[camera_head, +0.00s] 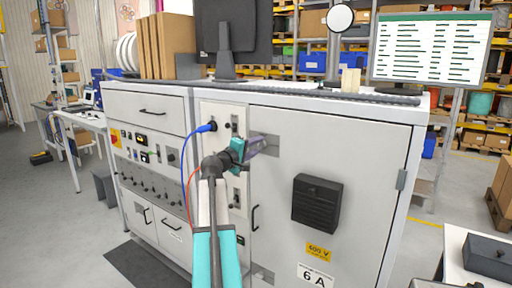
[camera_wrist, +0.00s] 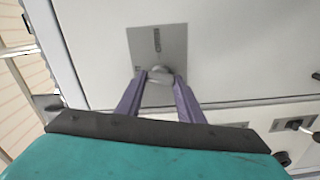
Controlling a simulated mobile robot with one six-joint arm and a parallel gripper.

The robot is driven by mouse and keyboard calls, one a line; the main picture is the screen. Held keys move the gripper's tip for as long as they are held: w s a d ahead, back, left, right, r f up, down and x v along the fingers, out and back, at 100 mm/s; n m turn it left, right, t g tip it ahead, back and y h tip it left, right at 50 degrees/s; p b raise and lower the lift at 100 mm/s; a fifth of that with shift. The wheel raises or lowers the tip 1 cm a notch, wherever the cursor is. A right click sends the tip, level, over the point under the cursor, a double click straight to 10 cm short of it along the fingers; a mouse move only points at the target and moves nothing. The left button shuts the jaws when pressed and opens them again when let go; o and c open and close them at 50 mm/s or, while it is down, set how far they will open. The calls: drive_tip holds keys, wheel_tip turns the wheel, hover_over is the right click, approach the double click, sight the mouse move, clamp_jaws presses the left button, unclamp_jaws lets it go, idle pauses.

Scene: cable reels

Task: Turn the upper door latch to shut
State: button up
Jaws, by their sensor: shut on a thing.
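The upper door latch (camera_wrist: 160,70) is a small rounded grey knob on a square grey plate (camera_wrist: 140,45) with a dark slot mark. The plate is fixed to the white cabinet door (camera_head: 330,150), near its upper left edge. My gripper (camera_head: 268,143) reaches to this plate in the head view and covers much of it. In the wrist view the two purple fingers of my gripper (camera_wrist: 160,78) stand on either side of the knob and are closed on it. The knob's exact angle is partly hidden by the fingers.
The cabinet door looks flush with its frame. It has a black handle (camera_head: 255,218), a black vent box (camera_head: 317,203) and a lower latch plate (camera_head: 262,273). Blue and red cables hang from the panel left of my arm. Monitors stand on the cabinet top.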

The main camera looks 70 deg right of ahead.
drive_tip(key=shift+n+p, duration=0.3)
drive_tip(key=shift+n, duration=1)
drive_tip(key=o, duration=1.1)
drive_tip(key=shift+c, duration=0.2)
drive_tip(key=shift+a, duration=0.1)
drive_tip(key=b+v, duration=0.3)
drive_tip(key=v, duration=1)
drive_tip(key=shift+a, duration=0.3)
drive_tip(key=shift+w, duration=0.15)
